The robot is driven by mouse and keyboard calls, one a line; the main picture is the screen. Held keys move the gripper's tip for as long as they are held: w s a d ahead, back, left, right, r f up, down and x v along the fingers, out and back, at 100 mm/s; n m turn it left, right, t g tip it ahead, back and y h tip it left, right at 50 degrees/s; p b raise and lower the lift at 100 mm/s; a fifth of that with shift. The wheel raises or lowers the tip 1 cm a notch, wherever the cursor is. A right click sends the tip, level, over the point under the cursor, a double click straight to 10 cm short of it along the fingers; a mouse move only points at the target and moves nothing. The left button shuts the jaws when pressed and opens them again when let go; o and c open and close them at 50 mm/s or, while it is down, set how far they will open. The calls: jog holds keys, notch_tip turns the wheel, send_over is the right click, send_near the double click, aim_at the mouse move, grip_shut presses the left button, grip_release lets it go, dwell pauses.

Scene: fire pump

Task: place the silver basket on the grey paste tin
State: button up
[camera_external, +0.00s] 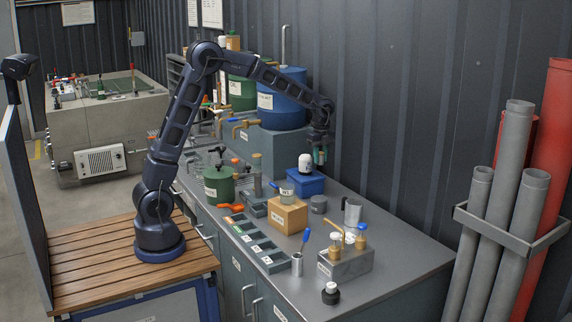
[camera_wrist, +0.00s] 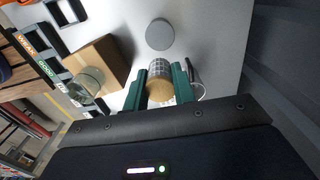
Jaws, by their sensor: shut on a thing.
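My gripper (camera_wrist: 160,85) has green fingers closed on the silver basket (camera_wrist: 159,68), a small cylinder with a grid-like wall and a tan round face towards the wrist camera. In the external view my gripper (camera_external: 320,156) is raised above the bench, near the blue bin; the basket is too small to make out clearly there. The grey paste tin (camera_external: 318,204) stands on the bench below my gripper, between the cardboard box and a metal jug. In the wrist view the tin (camera_wrist: 160,34) shows as a grey disc beyond the basket, with nothing on it.
The cardboard box (camera_external: 287,215) with a glass jar on top stands left of the tin. The metal jug (camera_external: 352,211) is to its right. A blue bin (camera_external: 304,185) with a white-capped container is behind. A bottle rack (camera_external: 345,264) stands in front. Bare bench surrounds the tin.

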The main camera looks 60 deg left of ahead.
aim_at(319, 198)
notch_tip(319, 198, down, 15)
jog(key=shift+f, duration=0.2)
dwell(0.4)
jog(key=shift+f, duration=0.1)
jog(key=o, duration=0.9)
jog(key=shift+o, duration=0.2)
